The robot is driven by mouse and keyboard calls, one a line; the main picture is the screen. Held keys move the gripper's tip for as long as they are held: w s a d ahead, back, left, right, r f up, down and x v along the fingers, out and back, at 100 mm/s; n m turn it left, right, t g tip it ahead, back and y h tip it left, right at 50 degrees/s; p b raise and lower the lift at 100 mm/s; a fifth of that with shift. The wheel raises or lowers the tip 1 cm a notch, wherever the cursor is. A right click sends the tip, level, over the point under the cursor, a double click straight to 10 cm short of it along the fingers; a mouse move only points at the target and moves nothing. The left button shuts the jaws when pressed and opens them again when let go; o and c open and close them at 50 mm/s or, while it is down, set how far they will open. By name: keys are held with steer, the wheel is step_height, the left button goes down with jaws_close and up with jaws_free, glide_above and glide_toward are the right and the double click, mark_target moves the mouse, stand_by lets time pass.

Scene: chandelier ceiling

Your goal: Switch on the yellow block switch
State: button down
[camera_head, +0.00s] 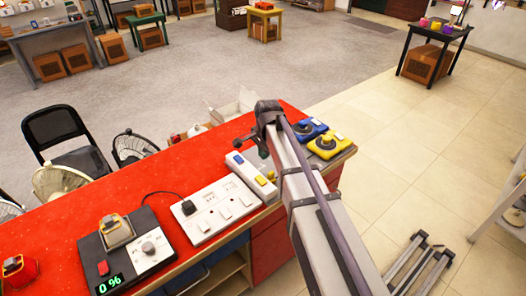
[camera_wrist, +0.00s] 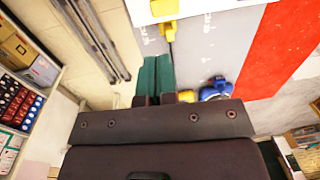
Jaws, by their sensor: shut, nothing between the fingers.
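A yellow block with a dark round knob and a small white label (camera_head: 327,146) stands at the right end of the red counter. A similar blue block (camera_head: 305,129) stands just behind it. A pale strip nearer the front carries a small yellow rocker (camera_head: 261,180) and a blue one (camera_head: 238,158). My gripper's green fingers (camera_wrist: 155,77) are shut and empty in the wrist view, over a grey surface. A blue part (camera_wrist: 215,92) shows beside the fingers. In the head view, the fingertips are unclear.
The red counter (camera_head: 140,190) also holds a white socket strip (camera_head: 216,208) with a black plug and a dark unit reading 0 % (camera_head: 120,258). Fans and a black chair (camera_head: 68,140) stand behind it. Metal rails (camera_head: 420,265) lie on the open tiled floor at right.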

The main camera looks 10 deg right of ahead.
mark_target(259, 177)
steer(key=shift+r, duration=0.3)
steer(key=shift+w+a+t, duration=0.3)
steer(key=shift+w, duration=0.25)
steer(key=f+b, duration=0.4)
steer(key=w+f+b, duration=0.1)
steer(key=f+b, duration=0.8)
steer(key=shift+w+a+f+b, duration=0.2)
steer(key=shift+w+a+b, duration=0.1)
steer(key=shift+a+b, duration=0.1)
steer(key=shift+f, duration=0.3)
steer(key=shift+r, duration=0.1)
